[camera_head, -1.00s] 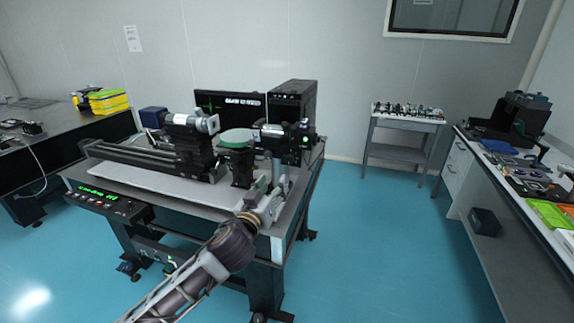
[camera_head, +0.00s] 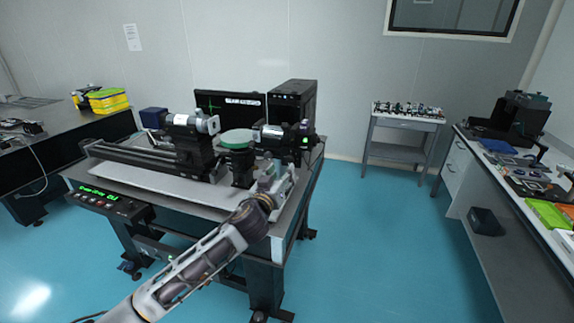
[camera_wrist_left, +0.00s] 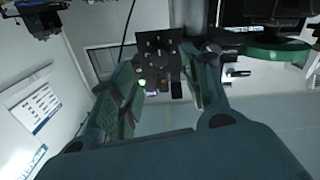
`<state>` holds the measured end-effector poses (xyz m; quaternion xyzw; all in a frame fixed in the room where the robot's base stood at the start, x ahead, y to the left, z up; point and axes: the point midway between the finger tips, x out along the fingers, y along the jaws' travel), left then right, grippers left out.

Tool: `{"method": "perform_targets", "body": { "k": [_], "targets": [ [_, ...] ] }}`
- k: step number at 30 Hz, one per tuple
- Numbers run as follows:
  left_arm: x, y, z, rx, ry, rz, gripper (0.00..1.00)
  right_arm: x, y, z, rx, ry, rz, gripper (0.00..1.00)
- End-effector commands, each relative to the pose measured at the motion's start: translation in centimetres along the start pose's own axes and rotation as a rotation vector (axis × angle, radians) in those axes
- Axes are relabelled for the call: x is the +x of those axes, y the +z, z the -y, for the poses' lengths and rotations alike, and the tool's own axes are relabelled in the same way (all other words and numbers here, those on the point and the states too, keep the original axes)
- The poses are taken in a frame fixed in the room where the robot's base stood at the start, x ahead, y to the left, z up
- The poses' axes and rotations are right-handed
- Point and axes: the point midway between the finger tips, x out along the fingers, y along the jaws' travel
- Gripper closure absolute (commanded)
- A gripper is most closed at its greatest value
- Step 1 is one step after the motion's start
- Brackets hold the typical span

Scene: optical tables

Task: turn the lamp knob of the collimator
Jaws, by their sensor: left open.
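The collimator (camera_head: 272,131) is a dark horizontal tube with a black box at its right end, at the right of the optical table. A small green light shows on that box. In the wrist view, a black plate with several small knobs (camera_wrist_left: 158,45) and a green light lies between and beyond the fingers. I cannot tell which knob is the lamp knob. My left gripper (camera_head: 272,172) is just in front of and below the collimator in the head view. In the wrist view its fingers (camera_wrist_left: 160,85) are apart, with nothing held. My right gripper is not in view.
A round green-topped stage (camera_head: 237,138) stands left of the collimator, with a second tube instrument (camera_head: 190,122) beyond it. A monitor (camera_head: 215,98) and a black computer case (camera_head: 293,92) stand behind. The table's front plate (camera_head: 150,183) is clear. Open floor lies to the right.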

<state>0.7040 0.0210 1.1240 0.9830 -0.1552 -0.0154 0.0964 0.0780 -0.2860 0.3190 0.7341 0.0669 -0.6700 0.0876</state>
Motion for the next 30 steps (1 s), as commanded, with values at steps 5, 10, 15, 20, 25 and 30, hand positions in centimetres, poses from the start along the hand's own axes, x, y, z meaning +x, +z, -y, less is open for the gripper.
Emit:
{"method": "perform_targets", "body": {
  "k": [5,10,15,20,25,30],
  "targets": [
    [1.6,-0.1,-0.1,0.0,0.001,-0.001,0.52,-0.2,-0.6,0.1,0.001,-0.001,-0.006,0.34],
    [3.0,-0.1,-0.1,0.0,0.001,-0.001,0.52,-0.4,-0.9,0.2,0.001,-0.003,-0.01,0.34],
    [4.4,-0.1,-0.1,-0.001,0.001,-0.001,0.52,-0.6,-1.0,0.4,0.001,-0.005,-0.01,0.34],
    [5.3,-0.1,-0.1,0.001,0.001,-0.001,0.52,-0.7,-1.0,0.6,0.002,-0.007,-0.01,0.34],
    [5.9,0.0,-0.1,0.0,0.002,0.0,0.52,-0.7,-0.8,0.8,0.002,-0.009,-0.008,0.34],
    [6.0,0.0,-0.1,-0.001,0.002,0.0,0.52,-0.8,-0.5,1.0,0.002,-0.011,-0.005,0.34]
  ]
}}
